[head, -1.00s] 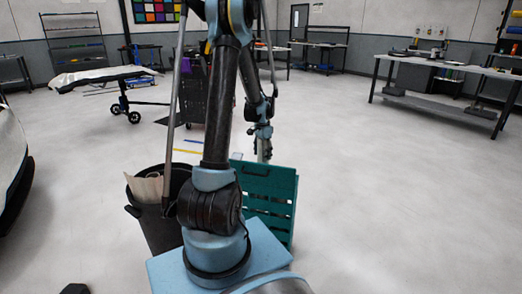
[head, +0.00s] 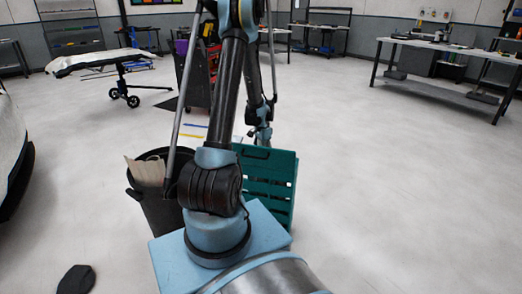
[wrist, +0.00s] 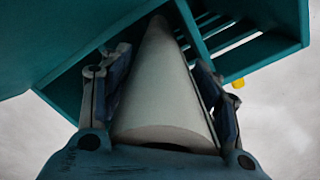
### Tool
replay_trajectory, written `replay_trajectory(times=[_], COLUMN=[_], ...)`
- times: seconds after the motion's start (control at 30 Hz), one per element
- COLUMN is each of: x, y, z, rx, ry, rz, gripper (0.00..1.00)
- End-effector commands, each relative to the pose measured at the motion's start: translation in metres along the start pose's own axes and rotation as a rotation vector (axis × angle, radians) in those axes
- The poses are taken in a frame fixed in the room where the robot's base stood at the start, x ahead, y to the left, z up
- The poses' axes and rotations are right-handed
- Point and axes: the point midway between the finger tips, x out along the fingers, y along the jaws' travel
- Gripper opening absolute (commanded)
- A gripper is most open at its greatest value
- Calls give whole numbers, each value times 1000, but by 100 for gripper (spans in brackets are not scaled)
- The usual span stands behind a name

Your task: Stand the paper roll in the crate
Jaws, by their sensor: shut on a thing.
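The teal slatted crate (head: 267,190) stands on the floor just beyond my base in the head view. My gripper (head: 262,137) is at its far top edge, and its lower end is partly hidden behind the crate. In the wrist view, my gripper (wrist: 163,80) is shut on the pale paper roll (wrist: 165,95), with one finger on each side. The roll points away from the camera, and its far end lies close to the crate's teal walls and slats (wrist: 262,35). I cannot tell whether the roll touches the crate's bottom.
A dark bin (head: 160,212) with paper sheets in it stands left of the crate. A dark cart (head: 198,85) is behind. A workbench (head: 440,60) is at the far right. The floor on the right is clear. A dark object (head: 76,280) lies at the front left.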

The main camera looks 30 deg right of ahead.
Motion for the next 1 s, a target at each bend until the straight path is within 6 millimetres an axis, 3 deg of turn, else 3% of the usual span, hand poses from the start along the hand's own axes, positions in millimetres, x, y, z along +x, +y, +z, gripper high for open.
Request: replay_trajectory(times=[0.5, 0.8, 1.0], x=[46, 63, 58], y=[0, -3, -1], z=[0, -1, 0], rx=[0, 0, -1], ry=[0, 0, -1], rz=[1, 14, 5], gripper=[10, 10, 9])
